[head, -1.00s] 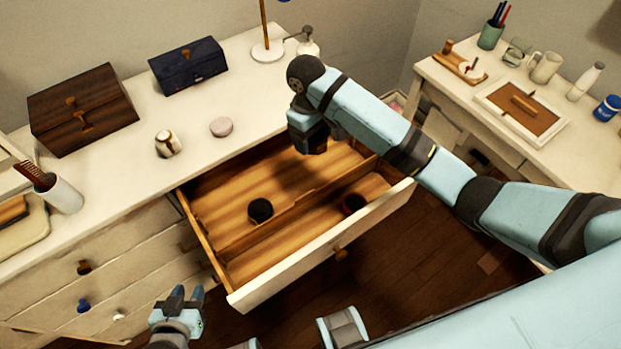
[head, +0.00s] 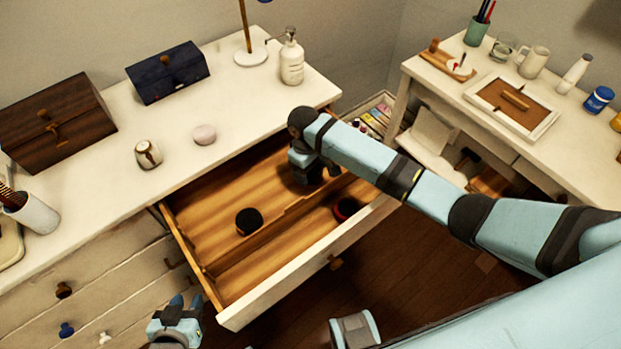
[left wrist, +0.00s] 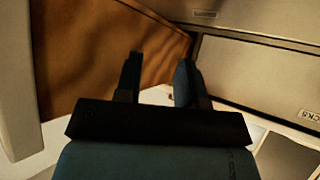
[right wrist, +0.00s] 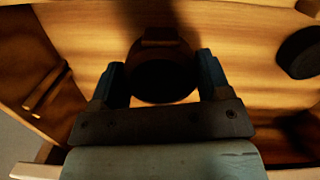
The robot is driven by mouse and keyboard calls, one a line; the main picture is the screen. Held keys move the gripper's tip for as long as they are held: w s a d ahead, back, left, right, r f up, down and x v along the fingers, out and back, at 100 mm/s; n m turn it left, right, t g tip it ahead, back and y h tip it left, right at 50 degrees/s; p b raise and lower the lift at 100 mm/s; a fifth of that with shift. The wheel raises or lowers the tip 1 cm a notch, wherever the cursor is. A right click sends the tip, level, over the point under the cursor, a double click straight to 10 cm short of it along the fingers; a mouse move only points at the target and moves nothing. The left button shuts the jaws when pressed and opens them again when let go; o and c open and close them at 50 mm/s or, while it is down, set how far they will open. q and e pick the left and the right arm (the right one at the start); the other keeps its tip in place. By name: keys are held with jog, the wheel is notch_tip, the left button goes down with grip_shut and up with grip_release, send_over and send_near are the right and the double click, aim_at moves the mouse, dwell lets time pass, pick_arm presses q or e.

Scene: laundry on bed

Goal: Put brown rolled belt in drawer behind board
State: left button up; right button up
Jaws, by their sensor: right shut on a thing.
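The open wooden drawer (head: 265,295) has a low lengthwise board (head: 285,218) dividing it into a back and a front compartment. My right gripper (head: 308,178) is down inside the far right part of the drawer, on the back side of the board. In the right wrist view, its fingers (right wrist: 162,85) are shut on the brown rolled belt (right wrist: 160,42), which is dark in shadow close to the drawer floor. Whether the belt touches the floor is unclear. My left gripper (head: 180,303) is open and empty, low in front of the dresser; its fingers show apart in the left wrist view (left wrist: 158,80).
A black roll (head: 248,221) lies in the back compartment, also visible in the right wrist view (right wrist: 300,52). A dark red roll (head: 345,208) lies in the front compartment. The back compartment's left part is clear.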

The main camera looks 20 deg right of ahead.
aim_at(311, 179)
notch_tip(311, 179, down, 4)
jog(key=shift+f, duration=0.2)
jog(key=shift+f, duration=0.15)
jog(key=o, duration=1)
jog(key=r, duration=0.4)
jog(key=w+r, duration=0.1)
jog(key=r, duration=0.7)
jog(key=shift+w+a+r+p, duration=0.1)
jog(key=shift+w+a+p, duration=0.05)
jog(key=shift+a+p, duration=0.2)
